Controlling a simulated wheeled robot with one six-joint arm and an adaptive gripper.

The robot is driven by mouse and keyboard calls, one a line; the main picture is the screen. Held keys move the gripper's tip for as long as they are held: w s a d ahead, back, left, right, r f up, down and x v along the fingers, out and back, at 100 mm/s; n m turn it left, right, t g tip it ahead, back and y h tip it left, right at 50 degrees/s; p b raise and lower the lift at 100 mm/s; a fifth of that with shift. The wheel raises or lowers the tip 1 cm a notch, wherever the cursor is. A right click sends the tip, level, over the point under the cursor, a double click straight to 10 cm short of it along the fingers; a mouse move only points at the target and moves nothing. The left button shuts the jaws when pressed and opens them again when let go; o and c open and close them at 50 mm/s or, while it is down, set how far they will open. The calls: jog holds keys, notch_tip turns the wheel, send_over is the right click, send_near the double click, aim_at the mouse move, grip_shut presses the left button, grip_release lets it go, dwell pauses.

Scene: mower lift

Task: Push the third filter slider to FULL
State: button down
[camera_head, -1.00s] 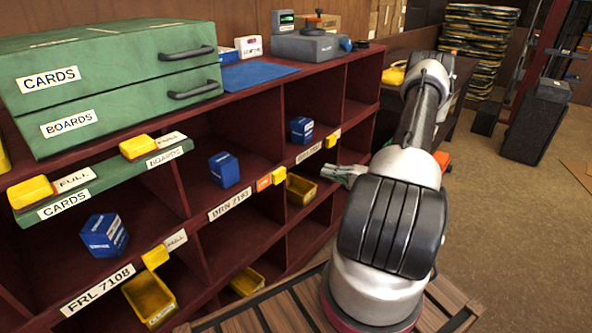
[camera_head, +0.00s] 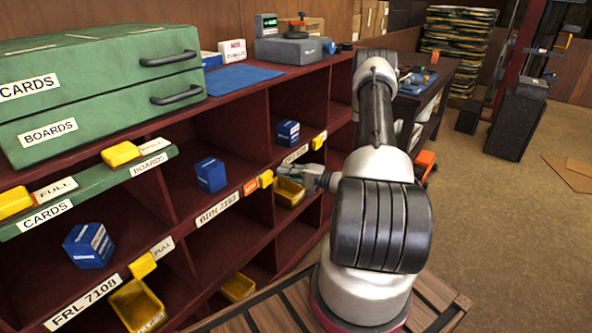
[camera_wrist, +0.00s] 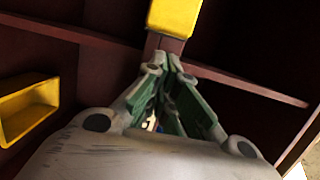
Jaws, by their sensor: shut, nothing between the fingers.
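In the wrist view the shut green fingers (camera_wrist: 164,68) point at a post, with a yellow block (camera_wrist: 174,18) just beyond; which slider that is cannot be told.
The dark red rack (camera_head: 235,130) holds blue boxes (camera_head: 211,175) and yellow bins (camera_head: 137,305). A yellow bin (camera_head: 289,192) lies close below my gripper and shows left in the wrist view (camera_wrist: 28,108). Green drawers (camera_head: 95,90) stand on top. Floor is open at right.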

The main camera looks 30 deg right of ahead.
jog(key=shift+s+a, duration=0.25)
jog(key=shift+a, duration=0.4)
jog(key=a, duration=0.2)
jog(key=s+a, duration=0.1)
jog(key=a, duration=0.1)
jog(key=s+a, duration=0.1)
jog(key=a, duration=0.1)
jog(key=shift+s+a, duration=0.2)
jog(key=shift+a, duration=0.1)
send_near(266, 181)
jog(key=w+d, duration=0.1)
jog(key=d, duration=0.3)
jog(key=shift+s+d, duration=0.4)
